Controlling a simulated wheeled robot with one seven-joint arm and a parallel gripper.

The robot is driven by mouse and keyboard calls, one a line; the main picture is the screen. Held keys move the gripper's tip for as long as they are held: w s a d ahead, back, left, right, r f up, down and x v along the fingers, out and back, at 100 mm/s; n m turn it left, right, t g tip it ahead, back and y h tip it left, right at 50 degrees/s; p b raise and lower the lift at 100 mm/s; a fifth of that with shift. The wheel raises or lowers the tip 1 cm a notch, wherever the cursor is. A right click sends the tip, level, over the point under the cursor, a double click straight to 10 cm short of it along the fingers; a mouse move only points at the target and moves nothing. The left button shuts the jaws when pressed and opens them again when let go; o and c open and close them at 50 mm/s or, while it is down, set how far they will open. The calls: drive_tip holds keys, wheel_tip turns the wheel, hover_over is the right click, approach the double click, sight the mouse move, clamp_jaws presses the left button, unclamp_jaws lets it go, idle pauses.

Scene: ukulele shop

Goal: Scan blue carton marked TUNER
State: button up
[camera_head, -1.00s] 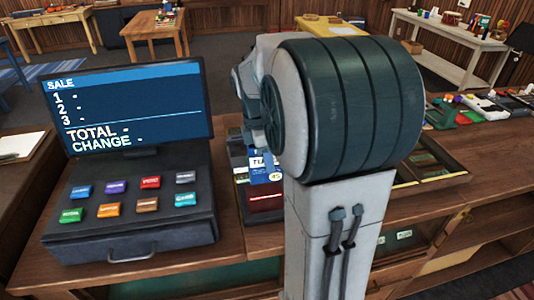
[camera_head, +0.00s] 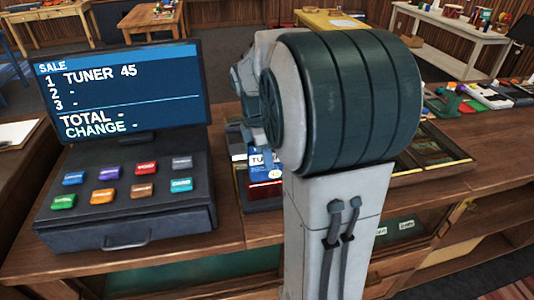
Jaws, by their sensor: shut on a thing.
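The blue carton marked TUNER (camera_head: 262,170) shows just left of my arm's big dark joint, with only "TU" of its label readable. My gripper (camera_head: 256,138) is mostly hidden behind that joint; the part in view is shut on the carton from above. Below the carton is a dark device with a red glowing window (camera_head: 265,192) on the counter; whether they touch I cannot tell. The register screen (camera_head: 120,92) reads "TUNER 45" on line 1; lines 2 and 3, total and change show only dashes.
The register's coloured keys (camera_head: 120,182) and drawer (camera_head: 130,235) fill the counter's left. A shallow tray (camera_head: 435,168) lies right of my arm. More goods (camera_head: 480,98) lie at the far right. Tables stand behind.

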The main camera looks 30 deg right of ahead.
wheel_tip(320, 180, up, 8)
drive_tip(key=p, duration=0.6)
drive_tip(key=shift+r, duration=0.1)
